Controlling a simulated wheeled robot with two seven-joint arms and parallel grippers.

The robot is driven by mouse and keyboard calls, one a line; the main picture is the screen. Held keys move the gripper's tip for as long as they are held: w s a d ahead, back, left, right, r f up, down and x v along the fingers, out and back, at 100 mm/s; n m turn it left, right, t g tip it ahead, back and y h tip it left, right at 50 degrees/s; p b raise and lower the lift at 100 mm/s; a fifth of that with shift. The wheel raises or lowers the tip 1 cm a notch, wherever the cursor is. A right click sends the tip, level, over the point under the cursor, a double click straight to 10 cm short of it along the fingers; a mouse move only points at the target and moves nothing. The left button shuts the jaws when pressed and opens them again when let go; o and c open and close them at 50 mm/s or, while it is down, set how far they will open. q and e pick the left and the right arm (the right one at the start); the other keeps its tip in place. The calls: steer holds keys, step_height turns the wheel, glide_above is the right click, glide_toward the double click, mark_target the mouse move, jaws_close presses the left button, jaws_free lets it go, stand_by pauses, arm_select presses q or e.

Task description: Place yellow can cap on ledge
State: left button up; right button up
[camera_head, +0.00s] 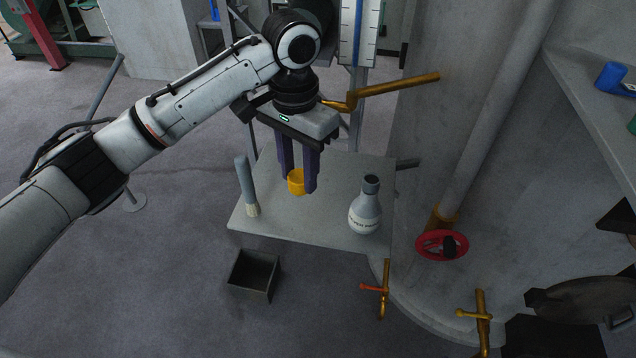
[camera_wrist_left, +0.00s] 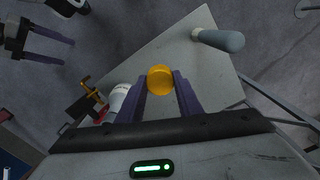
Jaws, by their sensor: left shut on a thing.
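The yellow can cap (camera_head: 296,181) is between the purple fingers of my left gripper (camera_head: 303,186), over the grey ledge (camera_head: 325,218). My left gripper is shut on the cap and points down. The left wrist view shows the round top of the cap (camera_wrist_left: 160,79) between the two fingertips (camera_wrist_left: 160,83). I cannot tell whether the cap touches the ledge. In the left wrist view, fingers at the upper left look like my right gripper (camera_wrist_left: 45,43), apart and empty. It does not show in the head view.
A brush (camera_head: 245,185) is left of the cap on the ledge, and a white bottle (camera_head: 366,208) is to its right. A dark open box (camera_head: 254,274) is on the floor in front. A red valve wheel (camera_head: 442,245) and brass pipes are at the right.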

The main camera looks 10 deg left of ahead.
arm_select(q)
step_height(320, 180, down, 10)
stand_by(0.5)
steer(key=shift+f, duration=0.1)
steer(key=o, duration=1.2)
step_height(320, 180, up, 12)
steer(key=shift+r, duration=0.15)
